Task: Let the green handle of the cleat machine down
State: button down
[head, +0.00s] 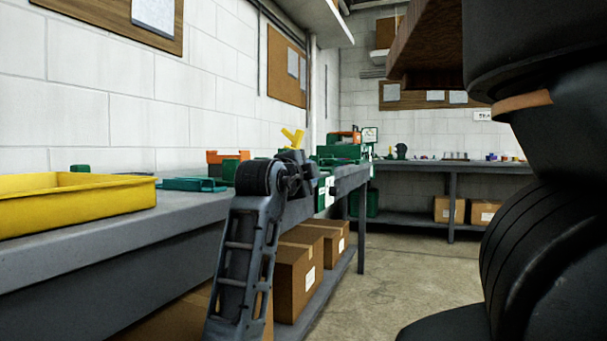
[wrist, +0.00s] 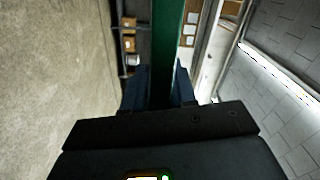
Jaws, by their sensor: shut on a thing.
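The green handle (wrist: 168,50) shows in the wrist view as a long straight green bar, running from the top edge down between my gripper's fingers. My gripper (wrist: 160,88) is shut on it, with a dark blue finger on each side. In the head view my arm hides the gripper's fingertips and the held part of the handle. Green machinery (head: 342,152) stands on the bench beyond my arm; I cannot tell how much of it is the cleat machine.
A yellow tray (head: 80,200) sits on the long grey bench (head: 150,235) at left. Orange and green equipment (head: 228,158) stands behind my arm. Cardboard boxes (head: 297,278) lie on the shelf below. Another bench (head: 452,168) stands along the far wall. The floor (head: 400,265) between is clear.

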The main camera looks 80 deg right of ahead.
jog(key=shift+s+f, duration=0.1)
jog(key=shift+f, duration=0.2)
jog(key=c, duration=1)
grip_release()
jog(key=shift+r, duration=0.1)
jog(key=shift+a, duration=0.1)
jog(key=shift+w+a, duration=0.25)
jog(key=shift+a, duration=0.1)
jog(key=p+v, duration=0.1)
jog(key=v, duration=0.6)
jog(key=shift+s, duration=0.1)
